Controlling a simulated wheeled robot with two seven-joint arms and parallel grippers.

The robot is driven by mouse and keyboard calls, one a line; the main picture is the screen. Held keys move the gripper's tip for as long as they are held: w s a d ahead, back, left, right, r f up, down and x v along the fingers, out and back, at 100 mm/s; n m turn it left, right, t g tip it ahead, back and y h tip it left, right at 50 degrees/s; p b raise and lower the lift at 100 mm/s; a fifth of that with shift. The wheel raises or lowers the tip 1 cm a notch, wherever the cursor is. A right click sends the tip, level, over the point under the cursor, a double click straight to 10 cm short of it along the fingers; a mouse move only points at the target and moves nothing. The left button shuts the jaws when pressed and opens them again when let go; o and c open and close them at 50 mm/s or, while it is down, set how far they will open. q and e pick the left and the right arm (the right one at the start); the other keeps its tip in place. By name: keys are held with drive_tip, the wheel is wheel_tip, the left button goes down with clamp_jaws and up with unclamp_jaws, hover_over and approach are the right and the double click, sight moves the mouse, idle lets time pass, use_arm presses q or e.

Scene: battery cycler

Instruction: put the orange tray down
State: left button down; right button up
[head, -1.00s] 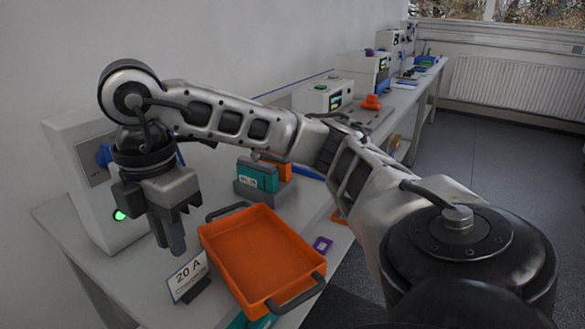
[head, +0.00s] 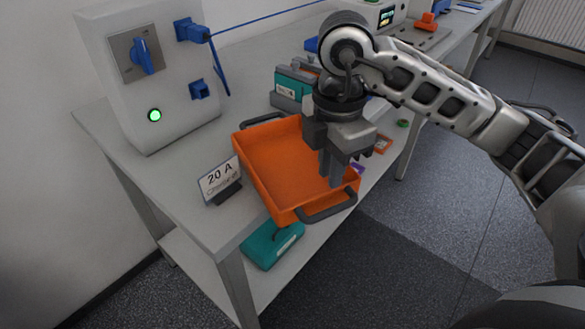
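The orange tray (head: 283,213) rests on the grey-white bench, empty inside as far as I see. It has a dark handle at each end; its near end and near handle (head: 328,207) reach over the bench's front edge. My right gripper (head: 334,180) points down over the tray's right side, with its two fingers close together and nothing visible between them. It is apart from both handles. It hides part of the tray's right side. My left gripper is not in view.
A sign reading 20 A (head: 220,180) stands left of the tray. A white cycler box (head: 180,105) with a green light stands behind it. A teal-fronted block (head: 291,91) sits beyond the tray. A teal case (head: 270,246) lies on the lower shelf.

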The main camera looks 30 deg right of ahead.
sight(327, 194)
drive_tip(key=shift+w+d+f, duration=0.1)
drive_tip(key=shift+w+f, duration=0.05)
drive_tip(key=shift+f, duration=3.3)
clamp_jaws()
drive_tip(key=shift+r, duration=0.1)
